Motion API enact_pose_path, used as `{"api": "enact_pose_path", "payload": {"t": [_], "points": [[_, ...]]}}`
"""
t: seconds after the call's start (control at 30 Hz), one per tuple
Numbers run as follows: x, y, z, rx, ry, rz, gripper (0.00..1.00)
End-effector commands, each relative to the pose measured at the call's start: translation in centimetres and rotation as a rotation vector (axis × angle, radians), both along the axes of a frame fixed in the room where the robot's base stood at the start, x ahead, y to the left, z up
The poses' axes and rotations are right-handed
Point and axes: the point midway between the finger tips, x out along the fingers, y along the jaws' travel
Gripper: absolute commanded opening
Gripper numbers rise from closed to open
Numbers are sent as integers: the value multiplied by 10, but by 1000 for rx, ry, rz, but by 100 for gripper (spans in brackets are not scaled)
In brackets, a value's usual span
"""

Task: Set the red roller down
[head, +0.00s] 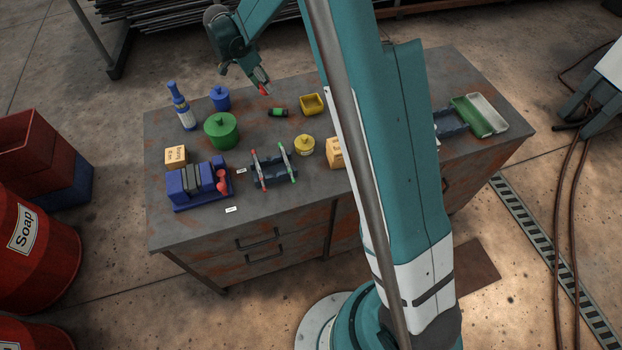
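My gripper (256,82) is above the back part of the workbench, pointing down. A small red piece (264,89), which looks like the red roller, sticks out at its fingertips, apart from the bench top. The fingers look shut on it; most of it is hidden or too small to make out. A small rack (265,172) with bars, with green and red ends, stands nearer the front edge.
A green drum (221,131), blue jar (220,98), blue bottle (182,107), yellow tray (312,104), yellow pot (305,145) and blue machine (197,186) stand on the workbench (290,206). Bare bench shows around the dark roller. My arm hides part of the right side.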

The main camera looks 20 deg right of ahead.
Motion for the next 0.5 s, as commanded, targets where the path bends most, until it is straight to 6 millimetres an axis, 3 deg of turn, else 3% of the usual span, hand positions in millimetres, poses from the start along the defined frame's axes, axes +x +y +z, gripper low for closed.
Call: {"api": "enact_pose_path", "payload": {"t": [0.5], "points": [[-142, -19, 3, 7, 5, -240, 12]]}}
